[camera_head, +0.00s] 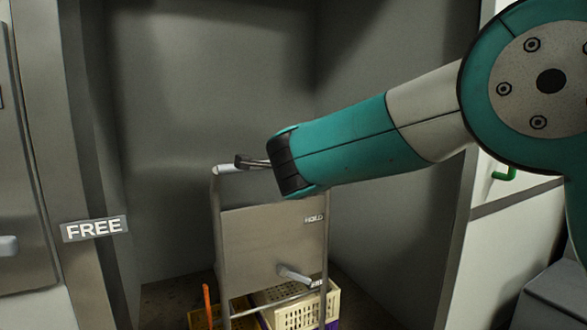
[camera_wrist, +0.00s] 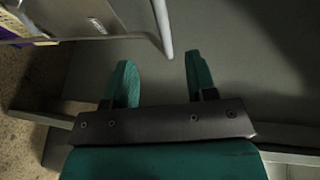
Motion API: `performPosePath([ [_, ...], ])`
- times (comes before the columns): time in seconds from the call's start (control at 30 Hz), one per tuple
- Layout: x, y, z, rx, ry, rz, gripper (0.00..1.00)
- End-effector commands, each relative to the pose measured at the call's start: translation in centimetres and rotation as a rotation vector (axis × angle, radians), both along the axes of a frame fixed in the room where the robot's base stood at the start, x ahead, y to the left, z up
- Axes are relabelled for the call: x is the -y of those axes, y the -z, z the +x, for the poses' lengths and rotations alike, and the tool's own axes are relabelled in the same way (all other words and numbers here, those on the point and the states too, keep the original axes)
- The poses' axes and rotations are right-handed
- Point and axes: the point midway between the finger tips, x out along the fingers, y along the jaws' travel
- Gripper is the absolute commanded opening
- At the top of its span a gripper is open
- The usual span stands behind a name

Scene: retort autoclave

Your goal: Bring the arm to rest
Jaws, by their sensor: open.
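My arm reaches from the right across the camera_head view, its teal and grey links stretched toward the metal cart (camera_head: 272,250). The arm hides part of the cart's top, and my gripper's fingers are not clearly seen in that view. In the camera_wrist view my gripper (camera_wrist: 158,82) is open. Its two teal fingers stand apart with nothing held between them. The cart's handle bar (camera_wrist: 163,30) shows just beyond the fingertips, apart from them as far as I can tell. The handle also shows in the camera_head view (camera_head: 232,168).
The cart stands in a grey-walled bay (camera_head: 170,130). Yellow crates (camera_head: 300,306) sit low on it, and an orange upright (camera_head: 207,305) is beside them. A "FREE" sign (camera_head: 94,228) is on the left post. A white cabinet (camera_head: 500,245) stands at the right.

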Motion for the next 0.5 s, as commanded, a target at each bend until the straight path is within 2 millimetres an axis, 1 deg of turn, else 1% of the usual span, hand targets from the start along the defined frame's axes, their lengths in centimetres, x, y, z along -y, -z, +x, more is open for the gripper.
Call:
performPosePath([
  [0.37, 0.2, 0.0, -0.3, -0.009, -0.004, -0.01, 0.52],
  [0.47, 1.4, 0.6, -1.2, -0.08, -0.038, -0.086, 0.52],
  [0.5, 2.3, 1.2, -1.9, -0.131, -0.067, -0.145, 0.52],
])
